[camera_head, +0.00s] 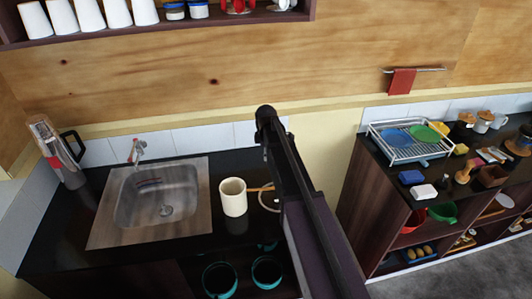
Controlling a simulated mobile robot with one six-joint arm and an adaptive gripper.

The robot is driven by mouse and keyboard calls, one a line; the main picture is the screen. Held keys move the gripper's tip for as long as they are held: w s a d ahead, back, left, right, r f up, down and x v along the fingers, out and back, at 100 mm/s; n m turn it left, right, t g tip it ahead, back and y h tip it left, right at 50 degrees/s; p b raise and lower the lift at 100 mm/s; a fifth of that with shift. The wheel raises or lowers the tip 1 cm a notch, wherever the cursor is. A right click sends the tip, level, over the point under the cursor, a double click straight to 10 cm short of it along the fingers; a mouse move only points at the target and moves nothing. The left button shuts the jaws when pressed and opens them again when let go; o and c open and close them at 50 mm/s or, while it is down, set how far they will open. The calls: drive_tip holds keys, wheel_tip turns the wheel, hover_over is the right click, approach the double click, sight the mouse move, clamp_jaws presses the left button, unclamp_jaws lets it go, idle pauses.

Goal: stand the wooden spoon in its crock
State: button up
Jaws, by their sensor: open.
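The cream crock (233,198) stands upright on the black counter, just right of the sink. A short, thin light-brown stick (259,189), which looks like part of the wooden spoon, shows right of the crock. It appears to lie outside the crock, and its right end is hidden by my arm. I cannot tell whether it touches the crock. My arm rises across the middle of the view, close to the stick. My gripper does not show, so its place relative to the spoon and crock cannot be seen.
A round pale rim (265,202) lies partly behind my arm. The sink (160,193) is left of the crock. A dish rack (408,141) and several small items crowd the right counter. A shelf (170,28) of cups hangs above. Two teal-rimmed pots (219,280) (266,272) sit below the counter.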

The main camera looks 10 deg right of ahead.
drive_tip(key=shift+s+r+p, duration=0.1)
drive_tip(key=shift+r+p, duration=0.75)
drive_tip(key=shift+r, duration=0.3)
drive_tip(key=s+m+g, duration=0.1)
drive_tip(key=s+m, duration=1.4)
drive_tip(key=s, duration=1.1)
drive_tip(key=shift+s+a, duration=0.2)
drive_tip(key=shift+s, duration=0.05)
